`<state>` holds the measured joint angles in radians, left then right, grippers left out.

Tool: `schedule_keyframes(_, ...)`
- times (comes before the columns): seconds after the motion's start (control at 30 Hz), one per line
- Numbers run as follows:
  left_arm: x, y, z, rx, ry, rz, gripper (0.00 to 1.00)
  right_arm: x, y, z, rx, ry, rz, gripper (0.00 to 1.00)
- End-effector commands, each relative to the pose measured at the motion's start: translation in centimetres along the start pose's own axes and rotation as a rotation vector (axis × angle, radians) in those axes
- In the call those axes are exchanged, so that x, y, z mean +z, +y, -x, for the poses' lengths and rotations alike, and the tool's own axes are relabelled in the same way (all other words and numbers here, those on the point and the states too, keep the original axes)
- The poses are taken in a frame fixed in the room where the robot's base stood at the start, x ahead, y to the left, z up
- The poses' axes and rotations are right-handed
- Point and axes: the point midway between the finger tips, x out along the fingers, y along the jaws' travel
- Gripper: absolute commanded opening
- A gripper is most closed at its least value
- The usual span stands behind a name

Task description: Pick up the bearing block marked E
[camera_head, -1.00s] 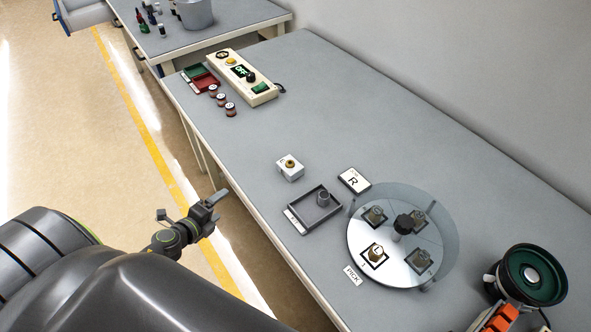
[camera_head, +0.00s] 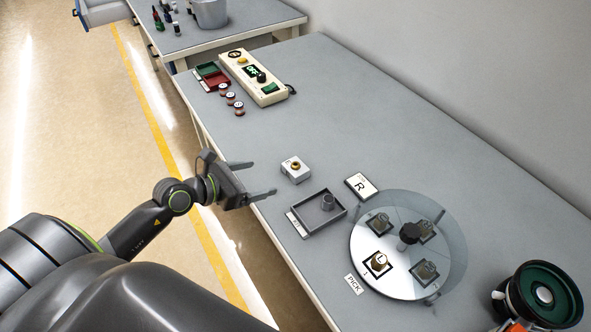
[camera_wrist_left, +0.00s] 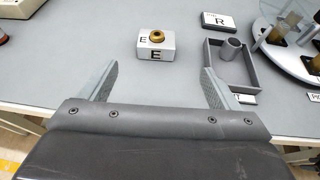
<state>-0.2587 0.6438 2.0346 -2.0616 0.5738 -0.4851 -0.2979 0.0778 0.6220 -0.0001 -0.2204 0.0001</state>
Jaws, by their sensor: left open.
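The bearing block marked E (camera_head: 296,170) is a small white block with a brass ring on top, standing on the grey bench. In the left wrist view the block (camera_wrist_left: 155,47) shows an E on its faces and stands ahead, between the lines of the two fingers. My left gripper (camera_head: 264,179) is open and empty at the bench's front edge, to the left of the block and apart from it. In the left wrist view its fingers (camera_wrist_left: 155,85) are spread wide. My right gripper is not in view.
A grey tray (camera_head: 335,216) with a cylinder in it lies beside the block. An R card (camera_head: 361,186) and a round turntable (camera_head: 385,278) under a clear guard stand to the right. A control box (camera_head: 270,97) and several small spools stand farther back. Bench behind the block is clear.

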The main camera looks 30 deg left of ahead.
Motion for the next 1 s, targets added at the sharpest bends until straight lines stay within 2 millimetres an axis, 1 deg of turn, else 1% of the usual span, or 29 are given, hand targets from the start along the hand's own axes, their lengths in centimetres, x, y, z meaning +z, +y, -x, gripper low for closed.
schedule_keyframes(0.03,0.2,-0.1,-1.0,-0.001,-0.004,0.005,0.84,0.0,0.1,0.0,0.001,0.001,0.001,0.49)
schedule_keyframes(0.2,0.1,0.0,-4.0,-0.001,-0.003,0.006,0.84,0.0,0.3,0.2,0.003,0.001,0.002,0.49)
schedule_keyframes(0.4,0.1,0.0,-7.1,-0.001,-0.002,0.005,0.84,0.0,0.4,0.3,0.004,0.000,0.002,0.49)
schedule_keyframes(0.67,0.0,0.1,-8.8,-0.001,-0.001,0.003,0.84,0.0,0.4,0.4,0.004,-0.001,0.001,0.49)
schedule_keyframes(0.9,-0.2,0.6,-11.8,-0.002,-0.002,0.007,0.84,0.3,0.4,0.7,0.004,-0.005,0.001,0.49)
schedule_keyframes(1.0,-0.2,0.6,-12.8,-0.001,-0.002,0.004,0.84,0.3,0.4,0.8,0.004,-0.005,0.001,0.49)
